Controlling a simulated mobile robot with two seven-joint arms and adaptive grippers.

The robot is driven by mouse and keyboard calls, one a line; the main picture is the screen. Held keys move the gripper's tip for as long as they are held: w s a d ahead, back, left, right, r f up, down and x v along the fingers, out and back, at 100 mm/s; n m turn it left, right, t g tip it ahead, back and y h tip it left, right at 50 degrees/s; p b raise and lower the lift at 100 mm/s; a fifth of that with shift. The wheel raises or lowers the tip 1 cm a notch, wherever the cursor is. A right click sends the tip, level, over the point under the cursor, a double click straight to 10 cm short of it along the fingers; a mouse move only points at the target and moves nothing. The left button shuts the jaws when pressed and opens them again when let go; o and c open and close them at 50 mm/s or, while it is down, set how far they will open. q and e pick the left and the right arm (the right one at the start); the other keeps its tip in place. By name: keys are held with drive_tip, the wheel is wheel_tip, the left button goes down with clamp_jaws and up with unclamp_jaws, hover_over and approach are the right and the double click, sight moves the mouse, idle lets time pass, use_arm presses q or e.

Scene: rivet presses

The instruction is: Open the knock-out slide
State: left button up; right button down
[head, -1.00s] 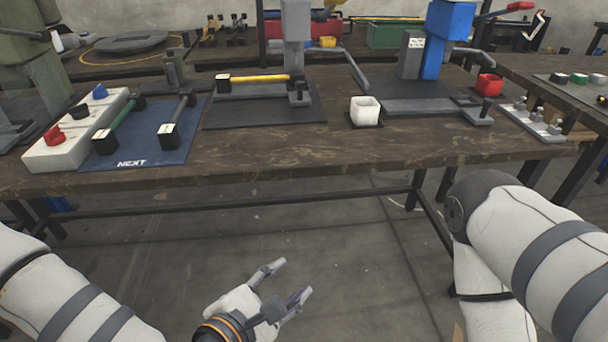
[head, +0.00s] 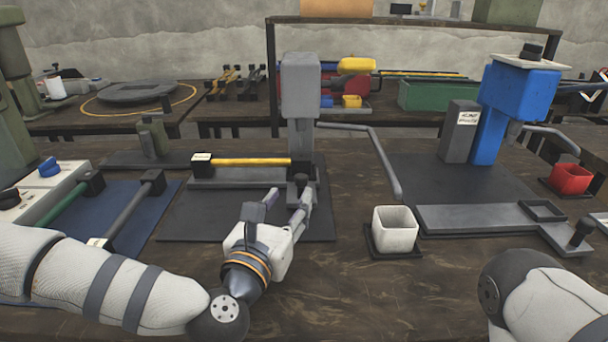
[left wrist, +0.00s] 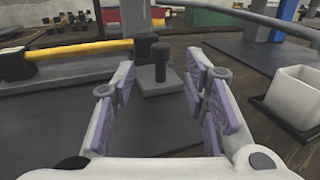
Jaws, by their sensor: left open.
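A grey press (head: 300,88) stands left of centre on a dark mat. At its foot, a flat grey slide plate (left wrist: 158,84) carries an upright black knob (left wrist: 160,58). My left gripper (head: 283,200) is open just in front of this knob, with the knob between the lines of its fingers in the left wrist view and not gripped. A second grey slide (head: 470,217) lies before the blue press (head: 515,105), with a black knob (head: 582,232) at its right end. The label beside the blue press is too small to read surely. My right gripper is out of view.
A yellow bar (head: 250,162) lies left of the grey press. A lever (head: 375,150) reaches out at its right. A white cup (head: 395,230) and a red bin (head: 571,179) stand farther right. The bench front between the cup and my left gripper is clear.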

sight(299, 183)
use_arm(q)
drive_tip(key=x, duration=0.8)
drive_tip(key=shift+f, duration=0.15)
clamp_jaws()
